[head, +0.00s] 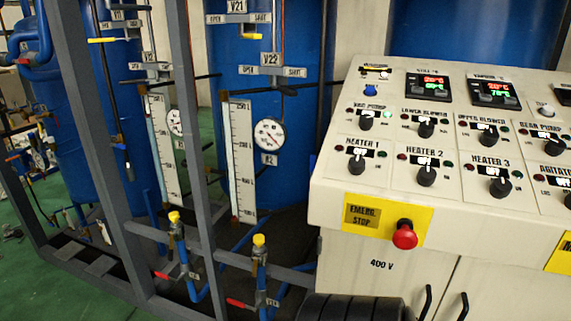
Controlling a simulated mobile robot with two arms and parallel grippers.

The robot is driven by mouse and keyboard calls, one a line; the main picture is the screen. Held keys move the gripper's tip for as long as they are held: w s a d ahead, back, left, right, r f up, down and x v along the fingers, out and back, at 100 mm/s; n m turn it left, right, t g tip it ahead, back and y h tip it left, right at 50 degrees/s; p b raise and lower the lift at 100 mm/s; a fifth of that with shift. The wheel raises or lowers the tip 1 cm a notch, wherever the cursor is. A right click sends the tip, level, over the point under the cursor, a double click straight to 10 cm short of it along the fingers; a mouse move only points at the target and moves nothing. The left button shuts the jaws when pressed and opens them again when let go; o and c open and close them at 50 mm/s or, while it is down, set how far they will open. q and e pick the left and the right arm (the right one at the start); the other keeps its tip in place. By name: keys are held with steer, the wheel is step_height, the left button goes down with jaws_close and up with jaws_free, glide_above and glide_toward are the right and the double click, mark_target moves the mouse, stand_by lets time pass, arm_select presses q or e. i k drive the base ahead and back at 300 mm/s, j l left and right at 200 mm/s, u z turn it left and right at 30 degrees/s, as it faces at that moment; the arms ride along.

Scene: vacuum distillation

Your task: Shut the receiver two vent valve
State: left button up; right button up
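Receiver two is the blue tank (300,165) behind the grey frame, with a plate that reads R2 (269,160) under its round gauge (269,134). Two valves show on it. The upper one has the label V21 (236,7), an OPEN/SHUT plate (238,18) and a yellow handle (251,36) that looks foreshortened, toward me. The lower one has the label V22 (270,59), an OPEN/SHUT plate (272,71) and a dark handle (288,90) lying about level. I cannot tell from the labels which is the vent. Neither gripper is in view.
A grey upright (196,150) and rail stand before the tanks. Yellow-capped valves (259,243) with red handles (240,302) are low in front. A control panel (440,200) with a red emergency stop (404,235) fills the right. Another blue tank (75,110) stands left.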

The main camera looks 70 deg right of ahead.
mark_target(312, 158)
steer(key=i+z, duration=0.15)
steer(key=z, duration=2.35)
